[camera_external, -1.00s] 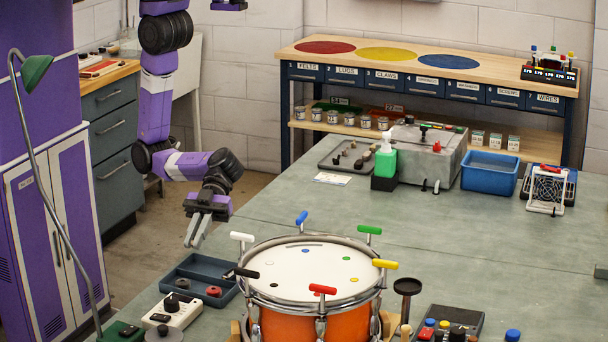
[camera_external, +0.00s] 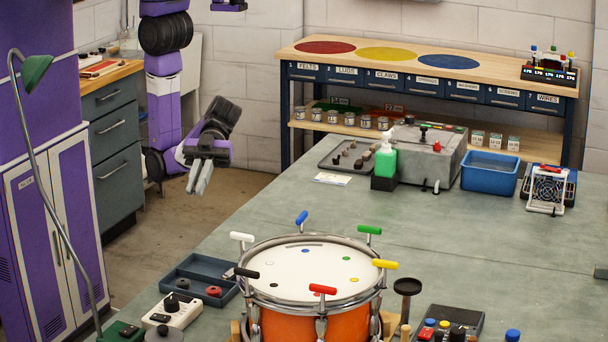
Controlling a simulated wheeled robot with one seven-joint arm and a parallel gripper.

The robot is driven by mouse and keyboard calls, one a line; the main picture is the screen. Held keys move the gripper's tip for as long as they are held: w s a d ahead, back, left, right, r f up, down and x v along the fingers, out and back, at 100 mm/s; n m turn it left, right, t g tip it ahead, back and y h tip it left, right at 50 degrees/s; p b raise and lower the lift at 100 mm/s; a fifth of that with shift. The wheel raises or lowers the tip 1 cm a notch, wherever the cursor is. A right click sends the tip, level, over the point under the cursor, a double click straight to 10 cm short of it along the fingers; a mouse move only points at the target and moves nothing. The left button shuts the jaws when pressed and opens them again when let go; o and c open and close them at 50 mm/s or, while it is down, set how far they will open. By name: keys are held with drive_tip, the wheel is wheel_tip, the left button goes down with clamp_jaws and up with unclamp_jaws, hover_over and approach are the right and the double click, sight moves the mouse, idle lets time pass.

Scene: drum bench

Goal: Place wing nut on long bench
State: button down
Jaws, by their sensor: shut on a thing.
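My gripper (camera_external: 199,178) is at the left, with its two fingers pointing down and close together. It is in the air beyond the left edge of the large grey-green bench (camera_external: 470,240), clear of the drum and the tray. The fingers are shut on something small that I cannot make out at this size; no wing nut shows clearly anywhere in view. A long wood-topped bench (camera_external: 400,56) with labelled drawers stands against the back wall, and red, yellow and blue discs mark its top.
An orange drum (camera_external: 278,326) with coloured T-handles stands at the front. A dark divided tray (camera_external: 203,263) is left of it, near a tall green lamp (camera_external: 38,68). A blue bin (camera_external: 489,173) and a green bottle (camera_external: 386,160) stand farther back. The bench's right middle is clear.

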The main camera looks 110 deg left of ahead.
drive_tip(key=w+a+f+n+t+y, duration=0.25)
drive_tip(key=w+a+n+t, duration=0.2)
drive_tip(key=w, duration=0.55)
drive_tip(key=w+a+f+n+t+y, duration=0.35)
drive_tip(key=w+a, duration=0.25)
drive_tip(key=a, duration=0.5)
drive_tip(key=w+a+f+n+t+y, duration=0.25)
drive_tip(key=w+a+f+n, duration=0.2)
drive_tip(key=a, duration=0.55)
drive_tip(key=s+d+r+m+g+h, duration=0.2)
drive_tip(key=s+d+r+m, duration=0.1)
drive_tip(key=d, duration=0.6)
drive_tip(key=s+d+r+m+g+h, duration=0.2)
drive_tip(key=s+d+r+m+h, duration=0.1)
drive_tip(key=d, duration=0.5)
drive_tip(key=s+d+r+m+g+h, duration=0.1)
drive_tip(key=s+d+m+g, duration=0.1)
drive_tip(key=s, duration=0.3)
drive_tip(key=s+d+r+m+g+h, duration=0.1)
drive_tip(key=s+d+r+m+g, duration=0.1)
drive_tip(key=s, duration=0.3)
drive_tip(key=s+d+r+m+g+h, duration=0.1)
drive_tip(key=s+d+m+g, duration=0.1)
drive_tip(key=s+d, duration=0.2)
drive_tip(key=shift+s+d+r+m+g, duration=0.25)
drive_tip(key=shift+s+d+m+g, duration=0.1)
drive_tip(key=shift+s, duration=0.25)
drive_tip(key=shift+s+a+f+m+g+h, duration=0.1)
drive_tip(key=shift+s+f+m+g+h, duration=0.15)
drive_tip(key=shift+s+g, duration=0.2)
